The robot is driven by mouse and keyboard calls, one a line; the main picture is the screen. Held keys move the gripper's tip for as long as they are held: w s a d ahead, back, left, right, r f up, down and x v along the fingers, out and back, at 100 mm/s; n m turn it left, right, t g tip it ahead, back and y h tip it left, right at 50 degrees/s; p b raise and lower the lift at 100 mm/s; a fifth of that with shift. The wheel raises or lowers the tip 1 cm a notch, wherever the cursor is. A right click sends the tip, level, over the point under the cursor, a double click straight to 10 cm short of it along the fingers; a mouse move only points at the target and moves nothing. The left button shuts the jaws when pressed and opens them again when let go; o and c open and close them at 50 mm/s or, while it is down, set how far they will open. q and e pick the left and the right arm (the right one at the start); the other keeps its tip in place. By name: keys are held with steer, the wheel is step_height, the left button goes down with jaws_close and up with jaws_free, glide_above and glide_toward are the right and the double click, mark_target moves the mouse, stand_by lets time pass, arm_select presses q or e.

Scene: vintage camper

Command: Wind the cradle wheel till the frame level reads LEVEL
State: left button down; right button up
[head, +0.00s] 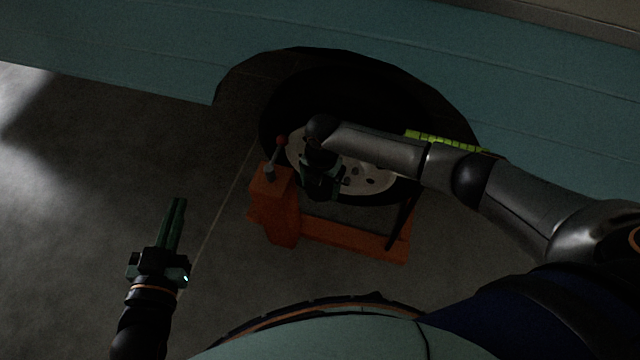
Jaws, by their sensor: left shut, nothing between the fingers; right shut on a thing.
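The orange cradle (350,236) stands on the floor at the wheel arch, under a black tyre with a pale, holed rim (378,182). A short lever with a red knob (282,140) rises from the cradle's left post. My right gripper (322,190) reaches in from the right, pointing down in front of the rim, just right of that post. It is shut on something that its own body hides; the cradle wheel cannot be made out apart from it. My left gripper (178,215) is shut and empty over the floor at lower left. No LEVEL reading is legible.
The teal camper side (160,55) runs across the top, with the dark wheel arch (240,82) cut into it. A yellow-green strip (450,142) lies partly behind my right arm. The grey floor (90,180) at left is clear.

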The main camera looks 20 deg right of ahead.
steer(key=shift+c, duration=0.2)
